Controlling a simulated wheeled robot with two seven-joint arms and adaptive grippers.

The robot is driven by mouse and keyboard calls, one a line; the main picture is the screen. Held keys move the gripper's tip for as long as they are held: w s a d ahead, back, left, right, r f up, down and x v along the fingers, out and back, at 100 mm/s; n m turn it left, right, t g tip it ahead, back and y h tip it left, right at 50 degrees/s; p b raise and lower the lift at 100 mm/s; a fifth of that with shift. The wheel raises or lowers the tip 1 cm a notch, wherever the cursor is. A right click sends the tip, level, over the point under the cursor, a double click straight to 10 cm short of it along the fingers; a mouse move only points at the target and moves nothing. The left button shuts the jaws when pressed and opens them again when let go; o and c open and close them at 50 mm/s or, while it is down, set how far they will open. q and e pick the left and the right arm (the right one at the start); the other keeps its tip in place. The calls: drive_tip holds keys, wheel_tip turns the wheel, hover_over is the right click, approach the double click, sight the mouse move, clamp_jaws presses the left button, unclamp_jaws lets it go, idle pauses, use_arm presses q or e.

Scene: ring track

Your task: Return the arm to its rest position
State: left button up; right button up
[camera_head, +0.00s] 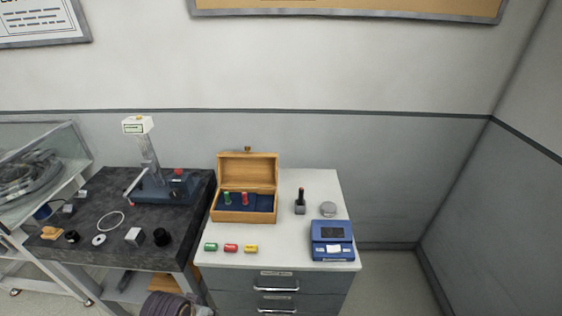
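Neither of my grippers shows in the head view, and no part of my arms is in the picture. An open wooden box (246,217) with a blue lining stands on the white top of a drawer cabinet (290,178). A green piece (227,198) and a red piece (245,198) stand upright in it. In front of the box lie small green (211,247), red (231,248) and yellow (251,249) cylinders in a row. A blue scale-like device (332,240) stands at the right front of the top.
A small dark stand (300,202) and a round grey disc (328,209) sit right of the box. A dark table (100,258) on the left bears a blue device (165,188), a white ring (111,221) and several small parts. Floor at right is clear.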

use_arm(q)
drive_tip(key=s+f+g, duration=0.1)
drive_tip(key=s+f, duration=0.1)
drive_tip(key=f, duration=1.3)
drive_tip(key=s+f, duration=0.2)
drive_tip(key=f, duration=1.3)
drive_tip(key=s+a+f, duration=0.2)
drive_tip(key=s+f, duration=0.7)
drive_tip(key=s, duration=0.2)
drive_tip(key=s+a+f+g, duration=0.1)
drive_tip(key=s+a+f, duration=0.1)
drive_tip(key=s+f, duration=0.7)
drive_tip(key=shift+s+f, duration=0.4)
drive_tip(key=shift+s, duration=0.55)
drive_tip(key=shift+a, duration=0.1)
